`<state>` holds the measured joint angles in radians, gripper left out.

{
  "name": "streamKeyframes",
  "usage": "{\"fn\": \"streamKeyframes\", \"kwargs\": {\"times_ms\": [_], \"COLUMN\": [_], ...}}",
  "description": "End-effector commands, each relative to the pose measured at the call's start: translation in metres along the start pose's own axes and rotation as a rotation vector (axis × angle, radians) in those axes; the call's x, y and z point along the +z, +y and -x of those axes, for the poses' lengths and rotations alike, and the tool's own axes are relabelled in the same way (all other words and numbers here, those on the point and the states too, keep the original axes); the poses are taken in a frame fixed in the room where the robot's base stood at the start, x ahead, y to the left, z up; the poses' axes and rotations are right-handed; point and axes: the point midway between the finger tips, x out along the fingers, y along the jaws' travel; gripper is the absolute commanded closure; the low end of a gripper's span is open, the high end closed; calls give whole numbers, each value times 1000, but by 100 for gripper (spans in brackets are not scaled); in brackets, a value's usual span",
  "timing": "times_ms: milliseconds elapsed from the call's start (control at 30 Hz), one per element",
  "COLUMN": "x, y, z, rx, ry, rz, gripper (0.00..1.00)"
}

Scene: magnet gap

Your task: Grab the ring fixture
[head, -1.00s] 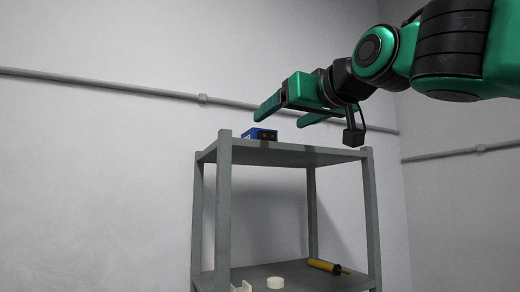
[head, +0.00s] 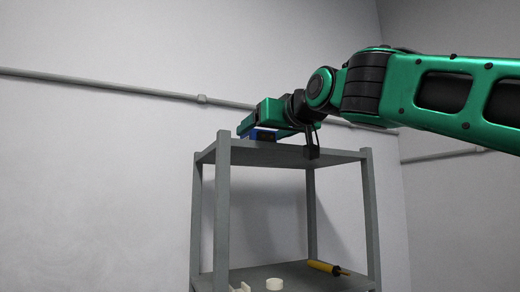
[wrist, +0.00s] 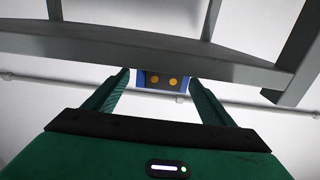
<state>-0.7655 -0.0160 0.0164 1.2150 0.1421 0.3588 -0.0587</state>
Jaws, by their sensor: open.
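A blue block (head: 266,136) sits on the top shelf of a grey rack. In the wrist view it shows as a blue block (wrist: 162,80) with a dark face and two yellow-orange round spots. I cannot tell for sure whether it is the ring fixture. My gripper (head: 246,128) is at the top shelf, beside and partly over the block, and hides part of it. In the wrist view my open gripper (wrist: 160,84) has one finger on each side of the block, with its tips close to the block's sides. Contact cannot be made out.
The grey rack (head: 222,215) has corner posts that rise slightly above the top shelf. On the lower shelf lie a yellow cylindrical tool (head: 324,268), a white round piece (head: 274,284) and another white piece (head: 241,287). A pipe (head: 100,85) runs along the wall behind.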

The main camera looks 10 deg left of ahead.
Motion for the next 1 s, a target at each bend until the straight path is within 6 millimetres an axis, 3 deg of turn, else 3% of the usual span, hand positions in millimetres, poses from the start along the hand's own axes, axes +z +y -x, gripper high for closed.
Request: {"fn": "streamKeyframes", "kwargs": {"times_ms": [167, 267, 433, 467, 767, 1000], "x": [0, 0, 0, -2, -5, -30], "y": [0, 0, 0, 1, 2, 2], "z": [0, 0, 0, 1, 1, 1], "rx": [0, 0, 1, 1, 2, 2], "ry": [0, 0, 0, 4, 5, 7], "rz": [0, 0, 0, 0, 0, -1], "gripper": [23, 43, 83, 86, 86, 86]}}
